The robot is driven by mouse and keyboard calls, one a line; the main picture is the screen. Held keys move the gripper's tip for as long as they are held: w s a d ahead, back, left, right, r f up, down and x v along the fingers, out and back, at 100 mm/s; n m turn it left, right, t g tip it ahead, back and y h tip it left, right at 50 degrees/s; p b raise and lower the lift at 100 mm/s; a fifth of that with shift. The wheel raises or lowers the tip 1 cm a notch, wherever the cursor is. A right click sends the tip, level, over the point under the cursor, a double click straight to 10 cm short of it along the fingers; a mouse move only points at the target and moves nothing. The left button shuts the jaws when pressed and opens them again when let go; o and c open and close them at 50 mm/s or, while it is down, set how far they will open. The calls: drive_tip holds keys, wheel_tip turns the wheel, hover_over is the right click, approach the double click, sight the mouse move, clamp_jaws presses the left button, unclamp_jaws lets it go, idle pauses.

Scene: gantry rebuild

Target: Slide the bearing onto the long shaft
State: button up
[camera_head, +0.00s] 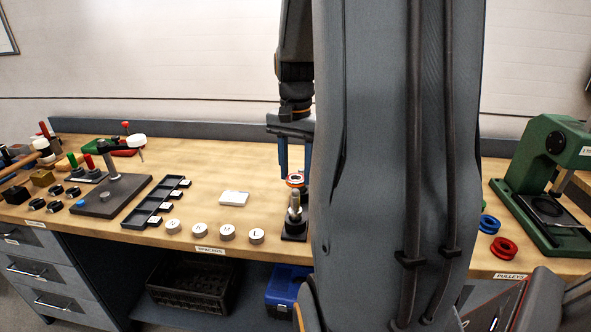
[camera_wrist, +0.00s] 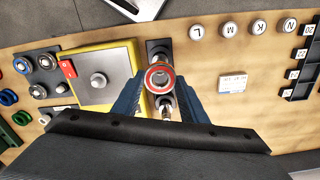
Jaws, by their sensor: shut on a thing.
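The bearing (camera_head: 295,180), a ring with a red band, is held in my gripper (camera_head: 296,172) above the bench. It also shows in the wrist view (camera_wrist: 150,81) between the two blue fingers. A steel shaft (camera_head: 294,208) stands upright on a black base (camera_head: 292,236), just below the bearing in the head view. The wrist view shows shaft parts on both sides of the bearing, one (camera_wrist: 158,49) above it in the picture and one (camera_wrist: 167,108) below. Whether the bearing is around a shaft or only over it, I cannot tell. My arm hides part of the bench.
Several round spacers (camera_head: 227,232) and a black slotted tray (camera_head: 158,200) lie left of the shaft. A green press (camera_head: 550,175) and pulleys (camera_head: 503,247) are at right.

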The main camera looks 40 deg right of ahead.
sight(296, 190)
drive_tip(key=shift+f+b, duration=1.1)
drive_tip(key=shift+f, duration=0.75)
drive_tip(key=o, duration=1.2)
wheel_tip(296, 190, up, 8)
drive_tip(key=shift+f+b, duration=0.1)
drive_tip(key=shift+b, duration=0.65)
